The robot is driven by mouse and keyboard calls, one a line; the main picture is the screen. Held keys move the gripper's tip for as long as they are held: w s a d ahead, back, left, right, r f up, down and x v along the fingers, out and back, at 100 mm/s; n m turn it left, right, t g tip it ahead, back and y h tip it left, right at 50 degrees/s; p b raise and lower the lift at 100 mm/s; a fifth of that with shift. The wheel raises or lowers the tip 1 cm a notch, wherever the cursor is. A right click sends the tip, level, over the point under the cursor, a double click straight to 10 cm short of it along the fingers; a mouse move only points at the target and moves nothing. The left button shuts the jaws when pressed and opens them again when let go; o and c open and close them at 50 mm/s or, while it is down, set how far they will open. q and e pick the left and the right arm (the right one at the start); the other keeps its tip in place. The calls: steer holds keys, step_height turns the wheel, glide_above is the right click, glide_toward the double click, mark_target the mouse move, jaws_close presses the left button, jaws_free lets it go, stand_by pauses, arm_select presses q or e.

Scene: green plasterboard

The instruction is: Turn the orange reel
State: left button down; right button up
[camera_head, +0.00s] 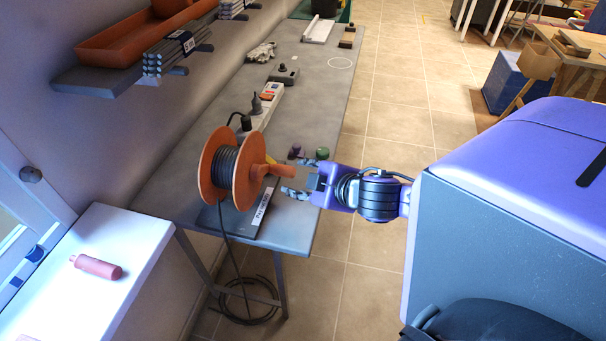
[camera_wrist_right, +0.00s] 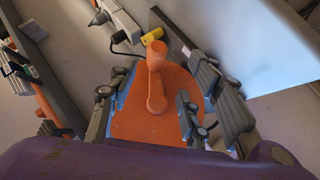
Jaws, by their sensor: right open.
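The orange reel (camera_head: 248,165) stands on the grey bench with dark cable wound between its two orange flanges. Its orange crank handle (camera_head: 278,170) sticks out to the right. My right gripper (camera_head: 290,178) is open, with its fingers close to the handle's end. In the right wrist view, the orange flange (camera_wrist_right: 130,124) lies beyond my right gripper (camera_wrist_right: 147,108), and the handle (camera_wrist_right: 155,85) shows between the two spread fingers. I cannot tell whether either finger touches the handle. My left gripper is not in view.
The long grey bench (camera_head: 312,88) carries a power strip (camera_head: 263,107), a purple knob (camera_head: 295,151) and a green knob (camera_head: 322,153). Loose cable (camera_head: 248,300) hangs to the floor. A white ledge with a pink bottle (camera_head: 96,266) is at left. Tiled floor lies right of the bench.

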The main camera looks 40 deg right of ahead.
mark_target(286, 172)
steer(key=shift+w+r+x, duration=0.1)
steer(key=shift+r+x, duration=0.1)
steer(key=shift+x, duration=1.75)
steer(key=shift+w+r+x, duration=0.15)
steer(key=shift+x, duration=1.8)
steer(key=shift+a, duration=0.1)
